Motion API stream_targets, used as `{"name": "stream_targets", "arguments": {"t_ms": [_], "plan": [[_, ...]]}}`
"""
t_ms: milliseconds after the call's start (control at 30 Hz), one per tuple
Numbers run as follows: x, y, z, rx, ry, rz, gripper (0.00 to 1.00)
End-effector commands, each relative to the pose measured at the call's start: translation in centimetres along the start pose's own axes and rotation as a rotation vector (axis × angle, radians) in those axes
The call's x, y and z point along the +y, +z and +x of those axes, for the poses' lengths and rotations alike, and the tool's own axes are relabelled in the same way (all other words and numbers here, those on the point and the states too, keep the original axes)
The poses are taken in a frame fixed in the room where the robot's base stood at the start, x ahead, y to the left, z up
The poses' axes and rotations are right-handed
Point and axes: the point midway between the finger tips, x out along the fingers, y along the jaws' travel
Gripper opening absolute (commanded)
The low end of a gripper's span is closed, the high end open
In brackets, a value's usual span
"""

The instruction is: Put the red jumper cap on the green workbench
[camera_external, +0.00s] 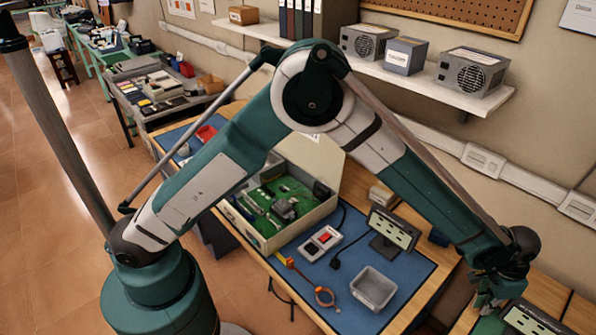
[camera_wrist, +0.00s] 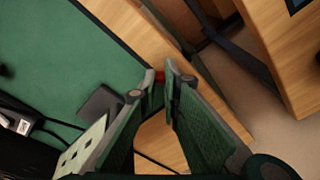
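My gripper (camera_wrist: 161,80) has its two fingertips close together, with a small red piece, the red jumper cap (camera_wrist: 159,76), between them. The cap is mostly hidden by the fingertips. The green workbench top (camera_wrist: 60,50) fills the left of the wrist view. The fingertips appear over its wooden border, to the right of the green surface; their height above it is unclear. In the external view my gripper (camera_external: 487,292) is at the lower right, beyond the blue-topped bench, and the cap cannot be made out there.
A sign or display panel (camera_wrist: 82,148) with a dark base stands by the fingers, with black cables at left. Another wooden bench edge (camera_wrist: 290,60) lies across a gap. The blue-matted bench (camera_external: 335,283) holds an open case (camera_external: 312,222) and a grey bin (camera_external: 374,288).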

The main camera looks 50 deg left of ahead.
Motion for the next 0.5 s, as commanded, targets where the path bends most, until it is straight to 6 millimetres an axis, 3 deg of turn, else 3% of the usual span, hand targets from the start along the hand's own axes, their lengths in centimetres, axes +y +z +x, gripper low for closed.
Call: {"name": "stream_targets", "arguments": {"t_ms": [67, 100, 200, 500], "plan": [[0.0, 0.03, 0.29, 0.0, 0.0, 0.0, 0.04], [0.0, 0.02, 0.2, 0.0, 0.0, 0.0, 0.13], [0.0, 0.02, 0.17, 0.0, 0.0, 0.0, 0.22], [0.0, 0.01, 0.14, 0.0, 0.0, 0.0, 0.22]]}}
